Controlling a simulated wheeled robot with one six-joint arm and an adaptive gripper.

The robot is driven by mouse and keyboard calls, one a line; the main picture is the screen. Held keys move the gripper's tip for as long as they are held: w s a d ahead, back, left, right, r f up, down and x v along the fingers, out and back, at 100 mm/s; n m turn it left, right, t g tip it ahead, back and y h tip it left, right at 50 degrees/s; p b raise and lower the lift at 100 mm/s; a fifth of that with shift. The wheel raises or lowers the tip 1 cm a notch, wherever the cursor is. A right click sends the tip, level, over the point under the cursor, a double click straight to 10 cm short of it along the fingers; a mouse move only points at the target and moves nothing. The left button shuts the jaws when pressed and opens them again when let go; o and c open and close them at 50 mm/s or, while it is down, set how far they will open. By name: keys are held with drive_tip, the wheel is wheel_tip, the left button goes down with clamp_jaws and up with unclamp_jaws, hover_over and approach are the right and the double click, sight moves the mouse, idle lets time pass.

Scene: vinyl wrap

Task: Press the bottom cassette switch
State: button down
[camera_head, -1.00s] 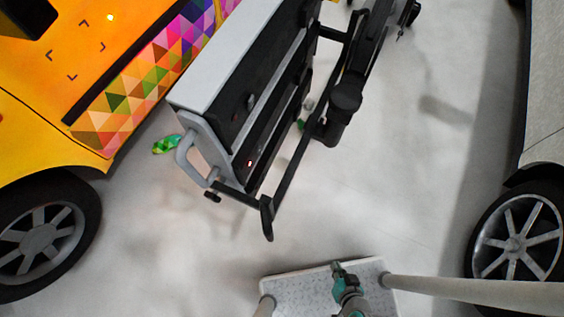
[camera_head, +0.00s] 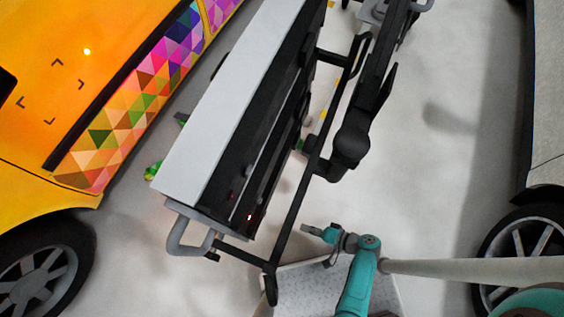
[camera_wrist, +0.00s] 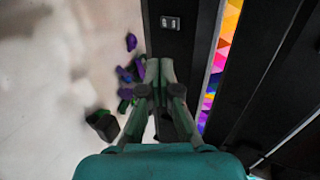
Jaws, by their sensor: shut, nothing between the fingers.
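A small light-edged switch (camera_wrist: 170,23) with two dark parts sits on a black panel (camera_wrist: 178,58) in the wrist view. My gripper (camera_wrist: 159,66) is shut and empty, its fingertips below the switch in that picture and apart from it. In the head view, my gripper (camera_head: 308,229) is to the right of the machine's near end, with a gap between. The machine (camera_head: 215,125) has a white top and a black side. A small red light (camera_head: 249,217) glows low on its black side. I cannot tell whether this light belongs to the switch in the wrist view.
A black frame bar (camera_head: 290,215) runs along the machine, near my gripper. A grey handle (camera_head: 180,240) sticks out at its near end. An orange car (camera_head: 60,110) stands left, a grey car (camera_head: 545,120) right. Purple and green pieces (camera_wrist: 126,75) lie on the pale floor.

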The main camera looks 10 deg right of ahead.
drive_tip(key=shift+w+d+r, duration=0.15)
drive_tip(key=shift+w, duration=0.25)
approach(265, 214)
drive_tip(key=shift+w+a+f, duration=0.55)
drive_tip(key=shift+w+f, duration=0.35)
drive_tip(key=shift+f, duration=1.3)
drive_tip(key=shift+w+a+r, duration=0.2)
drive_tip(key=shift+w+a, duration=0.3)
drive_tip(key=shift+a, duration=0.25)
drive_tip(key=shift+w+a+r, duration=0.15)
drive_tip(key=shift+w+a, duration=0.4)
drive_tip(key=shift+a, duration=0.15)
